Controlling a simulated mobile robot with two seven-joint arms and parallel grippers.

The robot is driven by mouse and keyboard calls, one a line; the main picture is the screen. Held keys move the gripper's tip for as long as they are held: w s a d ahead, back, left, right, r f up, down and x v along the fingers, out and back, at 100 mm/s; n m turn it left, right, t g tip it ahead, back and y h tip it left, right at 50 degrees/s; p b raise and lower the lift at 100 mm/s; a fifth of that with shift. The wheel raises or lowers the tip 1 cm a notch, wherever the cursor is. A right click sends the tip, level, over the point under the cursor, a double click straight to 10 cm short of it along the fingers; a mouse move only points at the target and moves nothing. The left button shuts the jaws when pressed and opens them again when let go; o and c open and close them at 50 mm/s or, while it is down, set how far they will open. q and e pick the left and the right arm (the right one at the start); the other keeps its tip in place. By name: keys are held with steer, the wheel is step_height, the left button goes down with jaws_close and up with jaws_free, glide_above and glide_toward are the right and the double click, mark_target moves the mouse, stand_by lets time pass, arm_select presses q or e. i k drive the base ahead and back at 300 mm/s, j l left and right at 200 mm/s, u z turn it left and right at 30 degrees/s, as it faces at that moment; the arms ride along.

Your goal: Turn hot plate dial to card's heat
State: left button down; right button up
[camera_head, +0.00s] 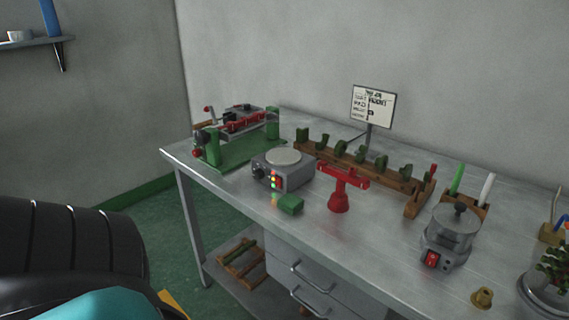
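The hot plate (286,174) is a grey box with a round pale top, standing on the metal table left of centre. Its dark dial (259,172) is on the front face at the left, and the dial's setting is too small to read. Small lights (275,181), green, yellow and red, show beside it. The card (373,105) stands on a post at the back of the table, and its writing is too small to make out. Neither gripper is in view; a black and teal shape fills the lower left corner.
A wooden rack (362,162) runs behind. A grey lidded pot (450,235) stands right. The table (390,245) is bare at front centre.

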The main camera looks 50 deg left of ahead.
mark_target(258, 173)
steer(key=j+z, duration=0.35)
steer(key=k+j+z, duration=0.2)
steer(key=j+z, duration=0.2)
steer(key=k+j+z, duration=0.25)
steer(key=j, duration=0.2)
steer(key=k+j+z, duration=0.25)
steer(key=j, duration=0.15)
steer(key=k+j+z, duration=0.15)
steer(key=j, duration=0.25)
steer(key=k+j+z, duration=0.15)
steer(key=k+j, duration=0.8)
